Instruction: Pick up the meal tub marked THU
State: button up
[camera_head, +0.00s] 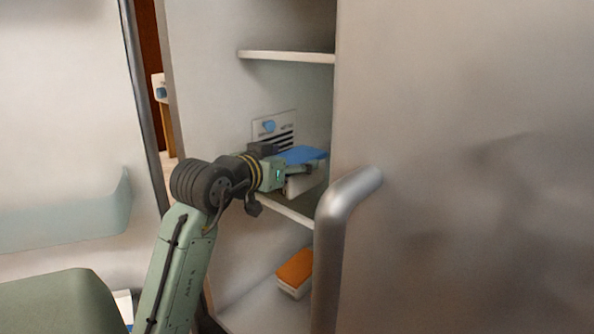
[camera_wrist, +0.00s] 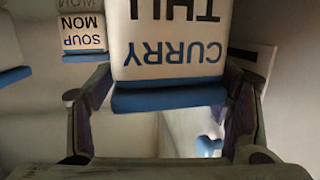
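The meal tub marked CURRY THU (camera_wrist: 168,45) is a white box with a blue lid. It fills the top middle of the wrist view with its lettering upside down. My gripper (camera_wrist: 168,98) is open, with one finger near each side of the tub. Little space shows between the fingers and the tub, and contact cannot be made out. In the head view my gripper (camera_head: 287,170) reaches over the middle shelf at a blue-lidded tub (camera_head: 303,155). My gripper partly hides that tub there.
A tub marked SOUP MON (camera_wrist: 82,33) stands beside it in the wrist view. An orange-lidded tub (camera_head: 296,270) sits on the bottom shelf. An upper shelf (camera_head: 288,57) lies above my gripper. A large door with a thick metal handle (camera_head: 332,235) stands close on the right.

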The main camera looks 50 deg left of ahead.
jog(key=c, duration=1.2)
jog(key=shift+w+r, duration=0.1)
jog(key=shift+r, duration=0.05)
